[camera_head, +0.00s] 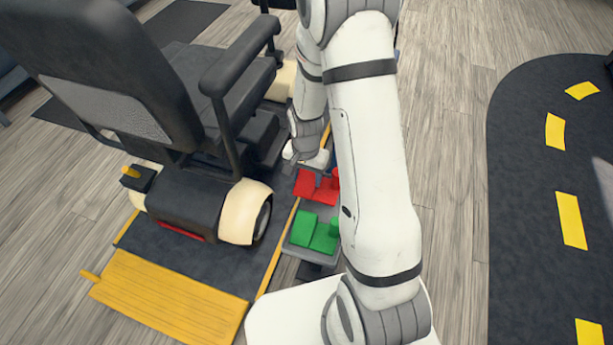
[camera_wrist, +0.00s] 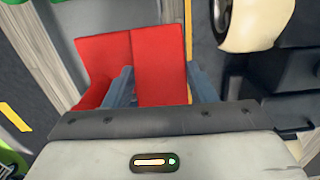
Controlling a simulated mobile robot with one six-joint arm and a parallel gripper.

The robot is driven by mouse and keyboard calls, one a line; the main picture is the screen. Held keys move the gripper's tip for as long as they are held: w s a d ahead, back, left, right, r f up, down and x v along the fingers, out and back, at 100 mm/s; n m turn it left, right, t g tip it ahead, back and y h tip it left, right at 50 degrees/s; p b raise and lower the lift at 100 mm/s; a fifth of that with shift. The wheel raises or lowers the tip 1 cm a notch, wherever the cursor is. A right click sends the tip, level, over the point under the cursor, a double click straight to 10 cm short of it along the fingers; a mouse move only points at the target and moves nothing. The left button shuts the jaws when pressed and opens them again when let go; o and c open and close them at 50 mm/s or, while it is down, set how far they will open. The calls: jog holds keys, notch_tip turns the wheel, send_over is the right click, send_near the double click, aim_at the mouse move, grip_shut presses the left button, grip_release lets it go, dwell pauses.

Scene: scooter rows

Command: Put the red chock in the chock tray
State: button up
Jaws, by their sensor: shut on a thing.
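The red chock (camera_head: 305,184) is a wedge with a raised block, partly behind my arm in the head view. In the wrist view the red chock (camera_wrist: 158,62) lies between my two grey fingers. My gripper (camera_wrist: 160,80) is shut on it, and its hand shows just behind the chock in the head view. A grey tray (camera_head: 299,251) is nearer the camera than the red chock, beside the scooter's strip. A green chock (camera_head: 305,229) sits on the tray. My arm hides the tray's right side. I cannot tell how high the red chock is held.
A black mobility scooter with a cream fender (camera_head: 243,212) stands close on the left, on a dark strip with yellow edges. A yellow ramp (camera_head: 165,296) lies at its near end. Bare wooden floor (camera_head: 455,150) and a dark yellow-dashed lane (camera_head: 530,220) are on the right.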

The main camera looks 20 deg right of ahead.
aim_at(306, 179)
jog(key=shift+r, duration=0.1)
jog(key=shift+f+b, duration=0.45)
jog(key=shift+f, duration=0.2)
jog(key=o, duration=1.2)
notch_tip(306, 179, up, 14)
jog(key=p, duration=0.5)
jog(key=s+r+n+t, duration=0.1)
jog(key=s+r+n, duration=0.6)
jog(key=s+r, duration=0.7)
jog(key=shift+s+d+r, duration=0.15)
jog(key=shift+s+r, duration=0.15)
jog(key=shift+s, duration=0.95)
